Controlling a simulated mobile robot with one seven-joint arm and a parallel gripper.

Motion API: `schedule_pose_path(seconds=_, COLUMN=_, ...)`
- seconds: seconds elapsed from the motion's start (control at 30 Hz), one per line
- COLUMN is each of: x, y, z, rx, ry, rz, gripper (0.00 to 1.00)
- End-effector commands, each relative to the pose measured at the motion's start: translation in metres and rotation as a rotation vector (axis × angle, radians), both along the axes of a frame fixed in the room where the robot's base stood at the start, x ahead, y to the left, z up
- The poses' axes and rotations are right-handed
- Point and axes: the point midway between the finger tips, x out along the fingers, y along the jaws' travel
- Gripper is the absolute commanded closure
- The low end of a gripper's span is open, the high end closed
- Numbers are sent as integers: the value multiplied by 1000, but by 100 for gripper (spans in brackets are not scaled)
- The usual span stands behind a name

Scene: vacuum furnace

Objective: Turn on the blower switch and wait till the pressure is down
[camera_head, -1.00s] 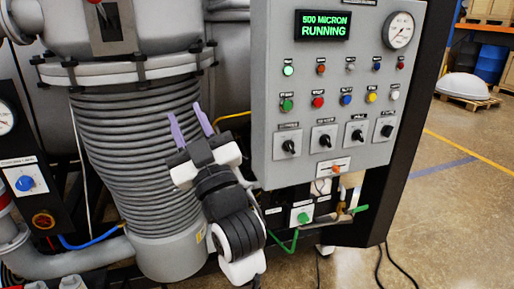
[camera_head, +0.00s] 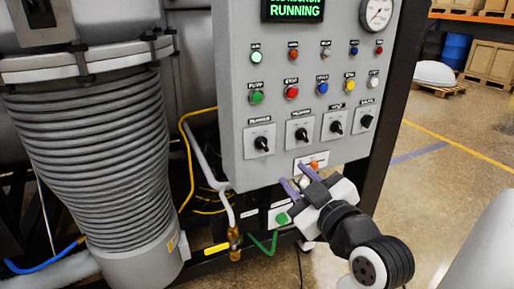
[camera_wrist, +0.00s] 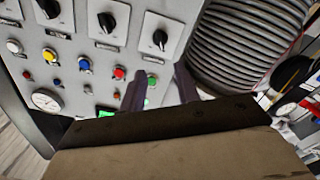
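The grey control panel (camera_head: 225,80) carries a row of four black rotary switches: the first (camera_head: 261,143), second (camera_head: 301,134), third (camera_head: 336,126) and fourth (camera_head: 366,121). Their labels are too blurred to tell which is the blower. An orange switch (camera_head: 314,165) sits on a white plate below them. The green display (camera_head: 296,10) reads RUNNING; its upper line is cut off. A round gauge (camera_head: 377,14) is at top right. My gripper (camera_head: 298,180) is open and empty, its purple fingers just below the panel's lower edge. The fingers also show in the wrist view (camera_wrist: 158,82), pointing toward the panel.
Coloured lamps and buttons (camera_head: 291,92) fill the panel above the rotary switches. A ribbed grey column (camera_head: 90,160) stands left. Below the panel are a green switch (camera_head: 282,219), a brass valve with a yellow handle (camera_head: 217,249) and hoses. Open floor lies right.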

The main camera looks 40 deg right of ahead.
Motion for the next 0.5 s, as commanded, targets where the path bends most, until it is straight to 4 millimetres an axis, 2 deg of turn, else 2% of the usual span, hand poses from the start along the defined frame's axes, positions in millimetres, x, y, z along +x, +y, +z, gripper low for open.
schedule_pose_path(seconds=0.17, x=29, y=-5, z=2, rx=2, ry=2, rz=6, gripper=68)
schedule_pose_path(seconds=0.5, x=98, y=-22, z=2, rx=2, ry=1, rz=5, gripper=68)
